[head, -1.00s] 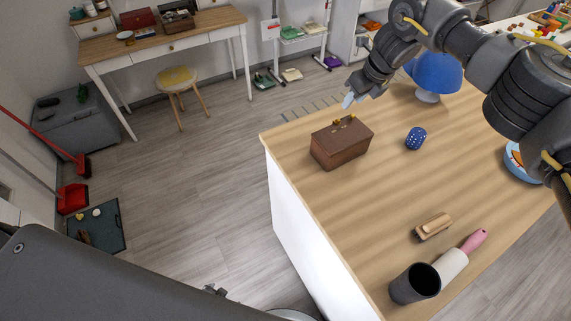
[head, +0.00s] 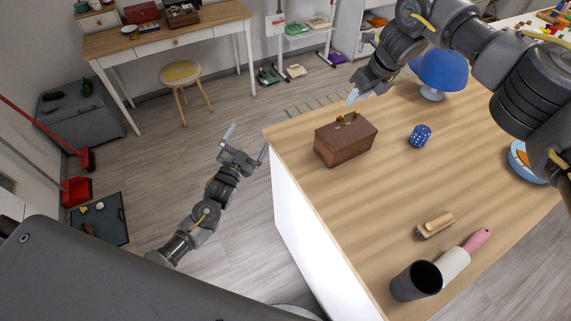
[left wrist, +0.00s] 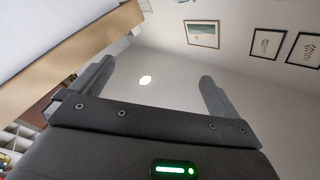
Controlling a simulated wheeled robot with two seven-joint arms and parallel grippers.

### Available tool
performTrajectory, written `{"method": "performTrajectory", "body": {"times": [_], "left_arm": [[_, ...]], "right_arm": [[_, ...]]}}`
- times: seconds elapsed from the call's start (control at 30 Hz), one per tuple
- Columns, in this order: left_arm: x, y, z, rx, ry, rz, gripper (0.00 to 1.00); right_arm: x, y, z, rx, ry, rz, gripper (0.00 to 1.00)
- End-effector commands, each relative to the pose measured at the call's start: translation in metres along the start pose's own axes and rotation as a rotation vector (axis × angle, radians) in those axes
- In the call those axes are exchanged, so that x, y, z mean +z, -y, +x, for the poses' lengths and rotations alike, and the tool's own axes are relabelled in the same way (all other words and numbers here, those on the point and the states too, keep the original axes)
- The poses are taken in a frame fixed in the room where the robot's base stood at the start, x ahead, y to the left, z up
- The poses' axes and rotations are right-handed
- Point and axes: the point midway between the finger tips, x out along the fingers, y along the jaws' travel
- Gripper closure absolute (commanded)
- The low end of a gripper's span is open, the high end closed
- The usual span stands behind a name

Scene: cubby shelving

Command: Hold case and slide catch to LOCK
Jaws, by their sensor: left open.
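A stool (head: 180,75) stands farther back.

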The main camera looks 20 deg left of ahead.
Motion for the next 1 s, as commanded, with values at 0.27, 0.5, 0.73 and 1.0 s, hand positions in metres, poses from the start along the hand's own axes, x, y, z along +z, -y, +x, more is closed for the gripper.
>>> {"method": "performTrajectory", "body": {"times": [0.27,0.5,0.73,1.0], "left_arm": [[-0.072,-0.073,-0.018,0.442,-0.105,-0.412,0.0],[-0.097,-0.109,-0.048,0.681,-0.059,-0.589,0.0],[-0.1,-0.115,-0.051,0.711,-0.048,-0.611,0.0],[-0.109,-0.134,-0.024,0.708,-0.052,-0.612,0.0]], "right_arm": [[0.0,0.0,0.0,0.0,0.0,0.0,0.64],[0.0,0.0,0.0,0.0,0.0,0.0,0.64],[0.0,0.0,0.0,0.0,0.0,0.0,0.64],[0.0,0.0,0.0,0.0,0.0,0.0,0.64]]}}
